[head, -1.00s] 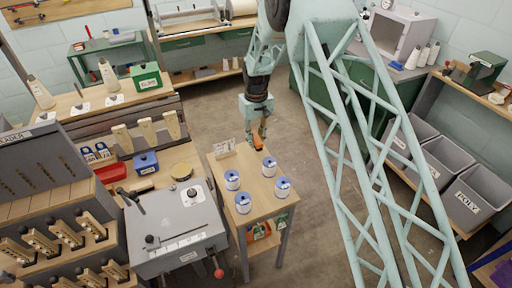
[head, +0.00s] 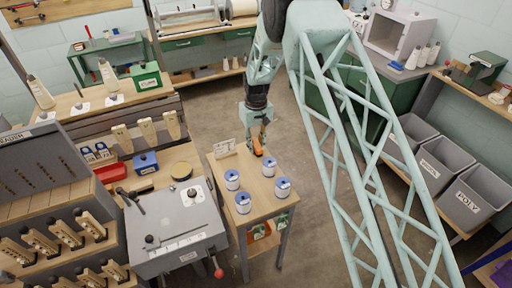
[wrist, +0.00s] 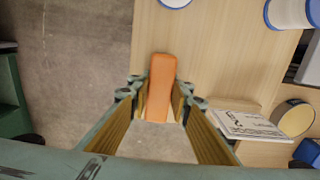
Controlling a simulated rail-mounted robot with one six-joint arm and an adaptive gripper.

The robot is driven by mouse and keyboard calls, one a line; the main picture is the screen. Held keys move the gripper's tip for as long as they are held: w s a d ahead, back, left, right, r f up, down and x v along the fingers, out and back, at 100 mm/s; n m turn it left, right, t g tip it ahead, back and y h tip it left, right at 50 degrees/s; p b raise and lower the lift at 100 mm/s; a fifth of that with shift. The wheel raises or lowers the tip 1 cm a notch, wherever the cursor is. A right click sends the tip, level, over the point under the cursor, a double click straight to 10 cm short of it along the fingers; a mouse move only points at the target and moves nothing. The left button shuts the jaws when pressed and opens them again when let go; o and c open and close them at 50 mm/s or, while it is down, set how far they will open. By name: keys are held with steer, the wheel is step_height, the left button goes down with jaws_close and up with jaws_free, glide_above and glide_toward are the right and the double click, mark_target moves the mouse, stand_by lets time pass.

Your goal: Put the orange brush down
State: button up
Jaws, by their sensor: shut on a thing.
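The orange brush (wrist: 160,85) sits between the two fingers of my gripper (wrist: 158,103), and the fingers are shut on it. In the wrist view its far end overlaps the wooden tabletop, and its near end reaches past the table edge over the floor. In the head view the brush (head: 257,147) shows at the back edge of the small wooden table (head: 262,200), under my gripper (head: 258,146). I cannot tell whether the brush touches the tabletop.
Several blue-and-white spools (head: 232,180) stand on the same table. A white label card (head: 224,148) stands at its back left corner. A grey machine (head: 175,228) is close on the left. Grey bins (head: 440,160) line the right. Bare tabletop lies between the brush and the spools.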

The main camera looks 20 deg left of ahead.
mark_target(256, 144)
steer(key=shift+f, duration=0.15)
steer(key=o, duration=0.9)
steer(key=shift+o, duration=0.2)
step_height(256, 144, up, 12)
stand_by(0.8)
steer(key=shift+r, duration=0.2)
